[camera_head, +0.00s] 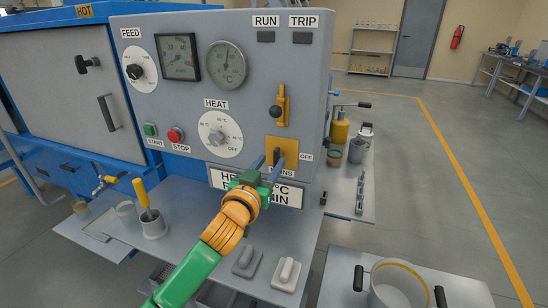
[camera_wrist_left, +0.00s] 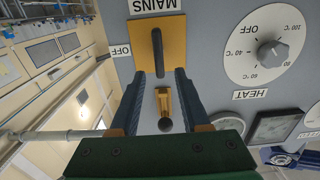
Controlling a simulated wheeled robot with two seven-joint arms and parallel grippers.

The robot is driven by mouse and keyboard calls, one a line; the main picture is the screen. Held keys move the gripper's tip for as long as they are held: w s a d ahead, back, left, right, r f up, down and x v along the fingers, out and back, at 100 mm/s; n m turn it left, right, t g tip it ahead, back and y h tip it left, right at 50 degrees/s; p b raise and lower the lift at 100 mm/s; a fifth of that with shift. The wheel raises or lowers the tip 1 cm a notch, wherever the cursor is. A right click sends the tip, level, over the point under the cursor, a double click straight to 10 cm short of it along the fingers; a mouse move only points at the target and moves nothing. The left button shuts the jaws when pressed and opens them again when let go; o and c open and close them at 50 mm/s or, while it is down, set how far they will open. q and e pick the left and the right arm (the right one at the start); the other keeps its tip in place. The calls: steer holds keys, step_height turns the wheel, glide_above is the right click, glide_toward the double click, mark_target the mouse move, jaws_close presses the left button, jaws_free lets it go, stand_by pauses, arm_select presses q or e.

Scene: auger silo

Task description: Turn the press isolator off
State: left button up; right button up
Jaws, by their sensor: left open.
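The isolator marked MAINS is a yellow plate (camera_head: 291,149) low on the right of the grey press panel. Its dark bar handle (camera_wrist_left: 157,45) stands upright, in line with the plate's long side, and does not point at the OFF label (camera_head: 306,157) beside it. My left gripper (camera_head: 268,163) is open in front of the plate. In the left wrist view its two fingertips (camera_wrist_left: 160,74) lie on either side of one end of the handle, with gaps; whether they touch it cannot be told. My right gripper is not in view.
A yellow lever with a dark ball (camera_head: 277,111) sits just above the isolator. The HEAT dial (camera_head: 220,134) and red STOP button (camera_head: 176,135) are to its left. A metal shelf (camera_head: 235,250) with grey blocks juts out below. Open floor lies to the right.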

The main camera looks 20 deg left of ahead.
mark_target(275, 157)
arm_select(q)
steer(key=w, duration=0.3)
steer(key=shift+w+f, duration=0.1)
steer(key=shift+w, duration=0.15)
jaws_close()
